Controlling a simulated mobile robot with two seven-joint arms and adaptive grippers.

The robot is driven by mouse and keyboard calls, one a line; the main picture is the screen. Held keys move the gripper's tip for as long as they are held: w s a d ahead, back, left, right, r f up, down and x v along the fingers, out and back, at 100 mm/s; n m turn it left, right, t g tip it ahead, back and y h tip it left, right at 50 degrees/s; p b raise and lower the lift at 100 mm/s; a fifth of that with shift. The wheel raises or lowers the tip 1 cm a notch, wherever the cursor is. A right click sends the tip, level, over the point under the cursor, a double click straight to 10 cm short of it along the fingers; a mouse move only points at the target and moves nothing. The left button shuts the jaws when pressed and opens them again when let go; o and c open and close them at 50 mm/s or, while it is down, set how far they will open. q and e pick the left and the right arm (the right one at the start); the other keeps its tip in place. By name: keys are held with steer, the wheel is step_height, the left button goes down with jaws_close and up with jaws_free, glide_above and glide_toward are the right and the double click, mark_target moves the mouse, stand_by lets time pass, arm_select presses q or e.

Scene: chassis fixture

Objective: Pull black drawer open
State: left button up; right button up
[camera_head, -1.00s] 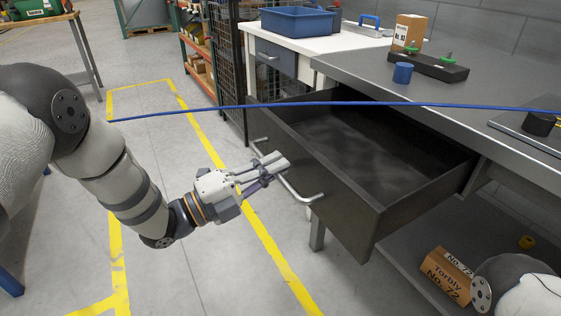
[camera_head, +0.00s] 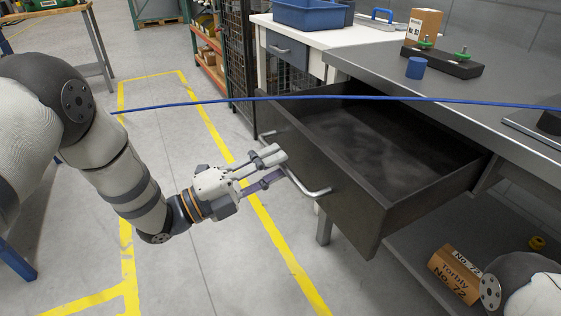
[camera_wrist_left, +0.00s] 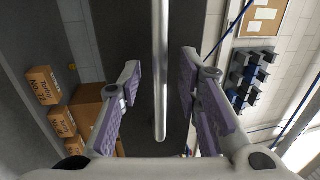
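The black drawer (camera_head: 345,192) stands pulled out from under the grey worktop, and its empty inside shows. A silver bar handle (camera_head: 317,192) runs along its front. My left gripper (camera_head: 277,167) is at the far part of this handle. In the left wrist view the handle (camera_wrist_left: 160,40) runs between the two purple-padded fingers, with a visible gap on each side, so the gripper is open around the bar and not clamped. My right gripper is out of view.
A blue cable (camera_head: 200,102) crosses in front of the view. The worktop (camera_head: 480,100) carries a blue cylinder (camera_head: 416,68) and a black fixture (camera_head: 442,62). A cardboard box (camera_head: 454,274) sits on the lower shelf. The floor before the drawer is clear.

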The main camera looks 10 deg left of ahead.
arm_select(q)
steer(key=v, duration=1)
steer(key=s+a+f+n+g+y+p, duration=0.2)
steer(key=s+f+n+g+y+p, duration=0.4)
steer(key=s+f+n+y, duration=0.85)
steer(key=s+a+n+g+y+p, duration=0.2)
steer(key=s+n+g, duration=0.6)
steer(key=s+n, duration=0.7)
steer(key=s+a+p, duration=0.1)
steer(key=s+p, duration=0.1)
steer(key=s, duration=1.1)
steer(key=shift+s+a+r, duration=0.2)
steer(key=shift+a+r, duration=0.1)
steer(key=shift+r, duration=0.05)
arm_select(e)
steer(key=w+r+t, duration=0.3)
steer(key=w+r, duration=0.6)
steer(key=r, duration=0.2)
